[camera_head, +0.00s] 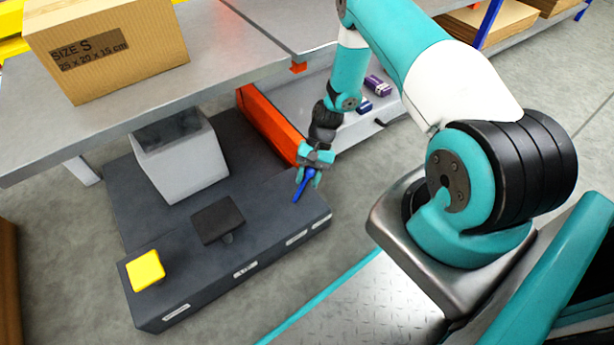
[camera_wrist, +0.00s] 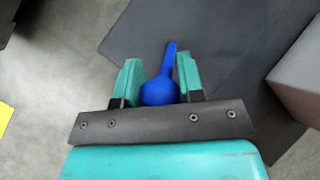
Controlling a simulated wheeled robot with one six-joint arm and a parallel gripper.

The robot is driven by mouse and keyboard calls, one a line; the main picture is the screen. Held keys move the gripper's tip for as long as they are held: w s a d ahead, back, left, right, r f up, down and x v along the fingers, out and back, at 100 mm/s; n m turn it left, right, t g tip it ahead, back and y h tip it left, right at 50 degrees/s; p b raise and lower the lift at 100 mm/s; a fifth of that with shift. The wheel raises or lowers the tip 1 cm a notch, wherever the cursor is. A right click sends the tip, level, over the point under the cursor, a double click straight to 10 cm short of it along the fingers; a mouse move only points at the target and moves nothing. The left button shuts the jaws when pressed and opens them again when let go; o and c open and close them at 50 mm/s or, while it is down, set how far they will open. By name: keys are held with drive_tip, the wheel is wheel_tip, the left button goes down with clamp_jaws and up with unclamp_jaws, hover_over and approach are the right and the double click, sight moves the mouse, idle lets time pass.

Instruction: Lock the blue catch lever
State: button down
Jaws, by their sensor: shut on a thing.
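The blue catch lever (camera_head: 299,190) stands at the right end of the dark machine base, tilted, with its lower end toward the base top. My gripper (camera_head: 312,172) is at its upper end, with the teal fingers on both sides of it. In the wrist view the lever's round blue knob (camera_wrist: 160,92) sits between the two fingers of my gripper (camera_wrist: 160,84), and its thin shaft runs away from the knob. My gripper is shut on the knob. The lever's foot is not clear in either view.
The dark base (camera_head: 180,262) carries a yellow block (camera_head: 145,270), a black pad (camera_head: 218,219) and a grey housing (camera_head: 180,160). An orange bar (camera_head: 268,124) stands close behind my gripper. A cardboard box (camera_head: 130,50) rests on the grey table (camera_head: 222,72). Small purple and blue packs lie on the right.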

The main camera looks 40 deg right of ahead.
drive_tip(key=shift+d+f, duration=0.1)
drive_tip(key=c, duration=0.8)
unclamp_jaws()
drive_tip(key=shift+o, duration=0.2)
drive_tip(key=p+v, duration=0.4)
drive_tip(key=v, duration=0.8)
drive_tip(key=shift+s, duration=0.1)
